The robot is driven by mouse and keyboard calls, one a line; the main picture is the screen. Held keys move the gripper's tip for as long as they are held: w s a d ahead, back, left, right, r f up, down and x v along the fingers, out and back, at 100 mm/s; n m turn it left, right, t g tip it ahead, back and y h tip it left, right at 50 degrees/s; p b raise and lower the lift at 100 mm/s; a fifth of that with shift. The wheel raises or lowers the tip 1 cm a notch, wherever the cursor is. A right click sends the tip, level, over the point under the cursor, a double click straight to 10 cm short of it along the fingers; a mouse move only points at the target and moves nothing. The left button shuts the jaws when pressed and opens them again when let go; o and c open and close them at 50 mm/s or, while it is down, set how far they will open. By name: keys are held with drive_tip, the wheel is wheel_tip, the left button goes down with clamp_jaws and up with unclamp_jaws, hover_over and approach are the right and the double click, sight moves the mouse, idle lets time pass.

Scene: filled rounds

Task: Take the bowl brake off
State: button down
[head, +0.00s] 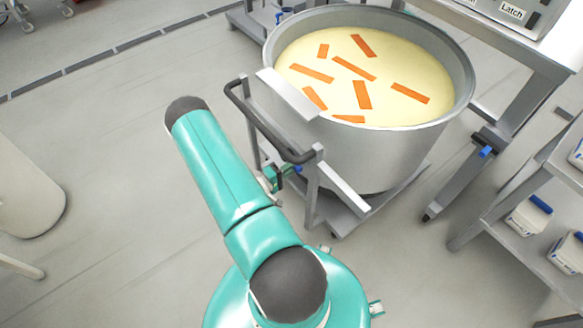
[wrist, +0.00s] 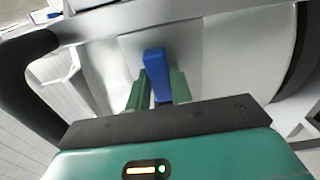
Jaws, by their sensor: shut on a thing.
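The bowl (head: 450,107) is a large grey metal drum on a wheeled frame with a dark push handle (head: 262,128). It holds pale yellow filling with several orange strips. The bowl brake shows in the wrist view as a blue lever (wrist: 156,68) against a pale metal plate. A little of its blue also shows in the head view (head: 298,168), below the handle. My gripper (head: 284,174) is low beside the frame. In the wrist view my gripper (wrist: 160,88) has its green fingers shut on either side of the blue lever.
A bench with a panel marked Latch (head: 512,12) stands behind the bowl at the right. Another blue lever (head: 485,151) is on its leg. A rack (head: 525,190) with blue-lidded tubs stands at the right. The floor at the left is mostly clear.

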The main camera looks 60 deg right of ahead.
drive_tip(key=w+d+r+n, duration=0.2)
drive_tip(key=w+r+n, duration=0.3)
drive_tip(key=n, duration=1.2)
drive_tip(key=shift+d+r+n, duration=0.15)
drive_tip(key=shift+d+n, duration=0.1)
drive_tip(key=shift+n, duration=0.05)
idle(0.5)
drive_tip(key=c, duration=1.2)
unclamp_jaws()
drive_tip(key=shift+c, duration=0.2)
drive_tip(key=v, duration=1.3)
drive_tip(key=shift+w+a, duration=0.2)
drive_tip(key=shift+a, duration=0.15)
